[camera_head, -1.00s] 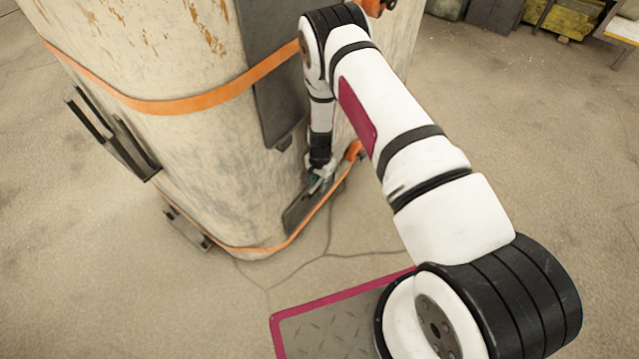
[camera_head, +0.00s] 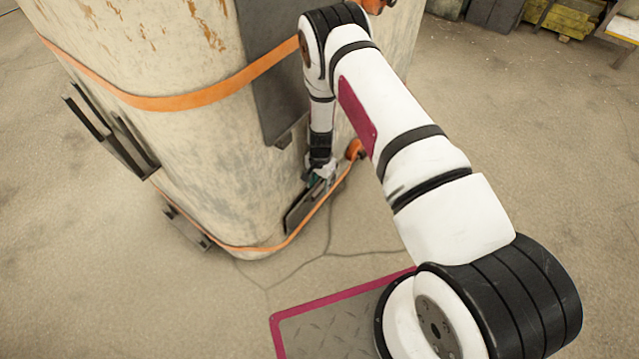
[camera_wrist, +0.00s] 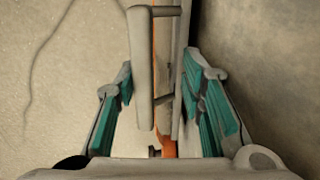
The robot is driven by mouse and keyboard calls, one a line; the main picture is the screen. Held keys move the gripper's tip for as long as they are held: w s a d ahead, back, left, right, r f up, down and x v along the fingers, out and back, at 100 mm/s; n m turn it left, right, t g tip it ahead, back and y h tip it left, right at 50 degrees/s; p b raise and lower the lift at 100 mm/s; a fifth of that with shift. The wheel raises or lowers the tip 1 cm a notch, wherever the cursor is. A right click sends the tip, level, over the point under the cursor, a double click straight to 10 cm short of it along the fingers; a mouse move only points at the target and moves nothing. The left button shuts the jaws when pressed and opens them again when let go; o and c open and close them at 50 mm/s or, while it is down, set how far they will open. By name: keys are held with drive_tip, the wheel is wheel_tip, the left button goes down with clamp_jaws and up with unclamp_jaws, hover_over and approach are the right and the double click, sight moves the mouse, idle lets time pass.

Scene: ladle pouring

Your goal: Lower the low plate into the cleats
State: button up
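The low plate (camera_head: 300,213) is a dark slab at the foot of the pale concrete block (camera_head: 225,185), near its right corner. My gripper (camera_head: 321,179) is down at the plate's upper part. In the wrist view my gripper (camera_wrist: 162,85) has its teal-padded fingers well apart. A pale grey bar like a handle (camera_wrist: 143,70) stands between the fingers, close to the left one. A thin upright plate edge (camera_wrist: 180,70) lies nearer the right finger. The bar does not look clamped. I cannot make out cleats at the plate's lower edge.
An orange strap (camera_head: 240,249) runs around the block's base, and another (camera_head: 175,104) runs higher up. A larger dark plate (camera_head: 275,85) hangs above my gripper. Dark brackets (camera_head: 120,140) are on the block's left side. Open floor (camera_head: 500,150) lies to the right.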

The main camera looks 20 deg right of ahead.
wheel_tip(320, 180, up, 12)
idle(0.7)
drive_tip(key=shift+d, duration=0.1)
drive_tip(key=shift+s, duration=0.2)
